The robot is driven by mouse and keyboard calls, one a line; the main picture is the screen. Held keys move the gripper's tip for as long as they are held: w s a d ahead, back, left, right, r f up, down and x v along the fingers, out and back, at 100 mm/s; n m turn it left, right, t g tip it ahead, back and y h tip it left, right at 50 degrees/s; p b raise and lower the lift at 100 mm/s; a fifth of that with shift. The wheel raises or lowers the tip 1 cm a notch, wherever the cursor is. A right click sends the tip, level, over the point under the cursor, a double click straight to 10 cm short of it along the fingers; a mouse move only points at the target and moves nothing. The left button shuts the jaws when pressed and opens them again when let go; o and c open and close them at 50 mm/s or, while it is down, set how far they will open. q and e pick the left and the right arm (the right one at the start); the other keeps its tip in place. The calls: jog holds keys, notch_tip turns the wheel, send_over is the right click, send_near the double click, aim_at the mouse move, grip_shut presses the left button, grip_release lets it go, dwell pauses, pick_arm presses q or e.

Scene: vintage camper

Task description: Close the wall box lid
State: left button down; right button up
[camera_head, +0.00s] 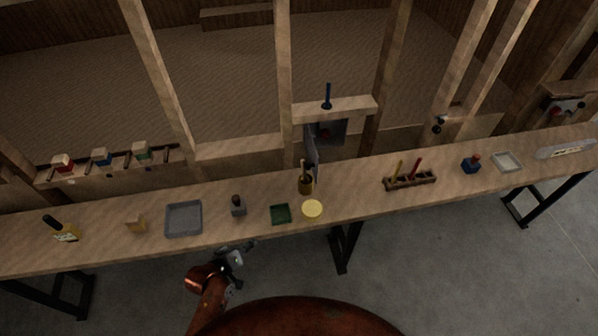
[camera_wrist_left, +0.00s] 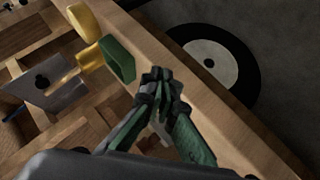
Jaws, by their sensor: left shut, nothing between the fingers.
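The wall box (camera_head: 331,129) is a grey open box set in the wall frame below a small wooden shelf. Its grey lid (camera_head: 311,152) stands open at the box's left side, swung out over the bench. In the left wrist view a grey panel with a dark knob, which looks like the lid (camera_wrist_left: 58,92), shows at the left. My left gripper (camera_head: 250,244) is at the bench's front edge, left of and well away from the lid. Its fingertips (camera_wrist_left: 157,76) are together with nothing between them. My right gripper is not in view.
A brown cup with sticks (camera_head: 305,185) stands just in front of the lid. A green tray (camera_head: 281,214), a yellow disc (camera_head: 312,209) and a grey block (camera_head: 239,208) lie near my left gripper on the bench (camera_head: 355,205). A tool rack (camera_head: 410,182) stands farther right.

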pick_arm(q)
jog(key=w+d+r+n+t+h, duration=0.35)
jog(key=w+d+r, duration=0.25)
jog(key=w+r, duration=0.35)
jog(key=n+t, duration=0.2)
jog(key=n, duration=0.2)
send_near(306, 165)
jog(key=w+a+f, duration=0.1)
jog(key=w, duration=0.4)
jog(key=shift+w+d+f+h, duration=0.1)
jog(key=shift+w+d+h, duration=0.15)
jog(key=shift+d, duration=0.6)
jog(key=shift+w+d+f+h, duration=0.1)
jog(key=shift+w+d, duration=0.1)
jog(key=shift+d, duration=0.7)
jog(key=shift+r+p, duration=0.1)
jog(key=shift+p, duration=0.25)
